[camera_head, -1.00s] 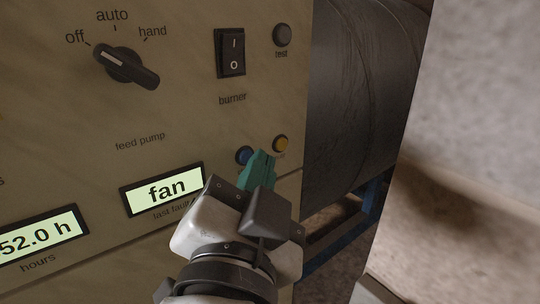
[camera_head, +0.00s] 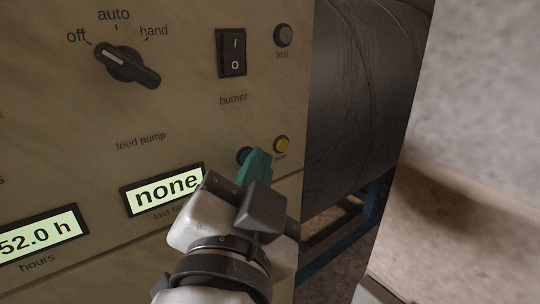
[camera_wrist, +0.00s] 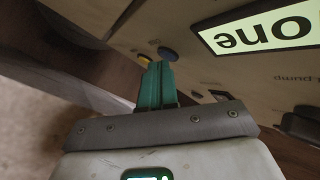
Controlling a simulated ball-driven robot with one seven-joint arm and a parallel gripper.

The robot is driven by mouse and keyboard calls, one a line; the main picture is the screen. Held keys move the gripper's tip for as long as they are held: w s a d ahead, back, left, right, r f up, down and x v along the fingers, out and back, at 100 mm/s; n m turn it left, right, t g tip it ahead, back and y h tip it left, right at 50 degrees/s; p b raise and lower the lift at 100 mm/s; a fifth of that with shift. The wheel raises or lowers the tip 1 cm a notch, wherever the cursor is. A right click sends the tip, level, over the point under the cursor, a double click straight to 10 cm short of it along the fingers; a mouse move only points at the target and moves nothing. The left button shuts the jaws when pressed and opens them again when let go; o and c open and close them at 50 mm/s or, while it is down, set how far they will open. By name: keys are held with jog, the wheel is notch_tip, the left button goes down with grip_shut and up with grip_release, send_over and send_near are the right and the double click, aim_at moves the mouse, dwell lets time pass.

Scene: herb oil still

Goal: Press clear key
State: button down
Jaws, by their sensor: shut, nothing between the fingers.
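A blue round key (camera_head: 244,155) and a yellow round key (camera_head: 281,145) sit side by side low on the panel's right. The label under the yellow key is too small to read; any label by the blue key is hidden, so I cannot tell which is the clear key. My gripper (camera_head: 257,158) is shut and empty, its green fingertips just in front of the blue key and partly covering it. In the wrist view the fingertips (camera_wrist: 159,67) lie close to the blue key (camera_wrist: 167,54); contact is unclear. The last fault display (camera_head: 165,190) reads "none".
The hours display (camera_head: 38,236) is lower left. A dark drum (camera_head: 355,100) and a pale wall (camera_head: 480,90) stand right of the panel.

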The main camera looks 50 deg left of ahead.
dwell(0.4)
jog(key=shift+s+d, duration=0.1)
jog(key=shift+d, duration=0.65)
jog(key=shift+s+d+p, duration=0.2)
jog(key=shift+d+p, duration=0.35)
jog(key=shift+d, duration=1.95)
jog(key=shift+f, duration=0.1)
